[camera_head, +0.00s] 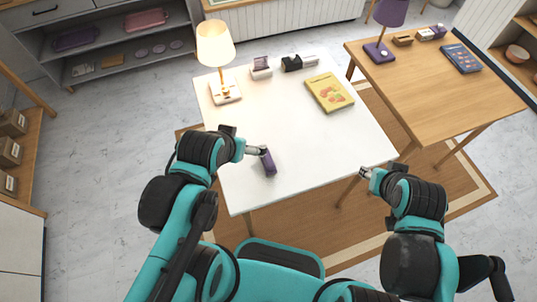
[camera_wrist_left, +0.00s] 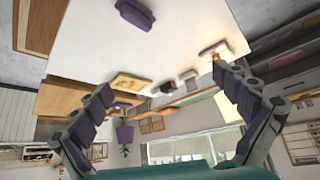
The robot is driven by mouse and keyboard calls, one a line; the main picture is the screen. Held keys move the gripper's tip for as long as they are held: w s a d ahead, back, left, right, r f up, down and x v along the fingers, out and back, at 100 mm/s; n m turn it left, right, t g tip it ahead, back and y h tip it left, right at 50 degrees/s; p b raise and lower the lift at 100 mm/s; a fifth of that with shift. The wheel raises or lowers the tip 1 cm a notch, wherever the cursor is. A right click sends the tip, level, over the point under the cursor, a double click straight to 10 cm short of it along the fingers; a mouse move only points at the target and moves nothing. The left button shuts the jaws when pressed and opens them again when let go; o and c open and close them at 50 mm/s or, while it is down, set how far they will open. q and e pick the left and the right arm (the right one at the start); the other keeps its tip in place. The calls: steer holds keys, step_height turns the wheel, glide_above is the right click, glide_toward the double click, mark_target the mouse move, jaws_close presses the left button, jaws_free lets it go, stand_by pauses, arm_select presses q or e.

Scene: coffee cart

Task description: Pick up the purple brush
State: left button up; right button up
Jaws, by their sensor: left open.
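The purple brush (camera_head: 269,163) lies on the white table near its front edge, left of middle. It shows as a dark purple block at the top of the left wrist view (camera_wrist_left: 135,14). My left gripper (camera_head: 257,150) is at the brush's far-left end in the head view; whether it touches is hard to tell there. In the left wrist view its two fingers (camera_wrist_left: 163,80) are spread wide, with nothing between them, and the brush lies outside them. My right gripper (camera_head: 365,173) is off the table's right front side, too small to tell its opening.
The white table (camera_head: 310,150) bears a lit lamp (camera_head: 216,48), a yellow book (camera_head: 329,92), a purple-topped item (camera_head: 261,66) and a black item (camera_head: 299,62) toward the back. A wooden table (camera_head: 430,85) with a purple lamp (camera_head: 380,52) stands right. The white table's middle is clear.

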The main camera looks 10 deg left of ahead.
stand_by(0.6)
arm_select(q)
steer(key=m+g+h+b, duration=0.1)
steer(key=m+g+b, duration=0.2)
steer(key=m+g, duration=0.55)
glide_above(267, 156)
steer(key=a, duration=0.1)
step_height(267, 156, down, 15)
steer(key=m+t, duration=0.2)
steer(key=m, duration=0.1)
steer(key=f, duration=0.1)
steer(key=f+b, duration=0.1)
steer(key=f, duration=0.1)
steer(key=shift+s, duration=0.2)
steer(key=f+b, duration=0.2)
steer(key=f, duration=0.1)
steer(key=d+f+b, duration=0.1)
steer(key=f, duration=0.1)
steer(key=shift+w+f, duration=0.1)
steer(key=shift+w, duration=0.15)
steer(key=c, duration=1.3)
steer(key=shift+o, duration=0.2)
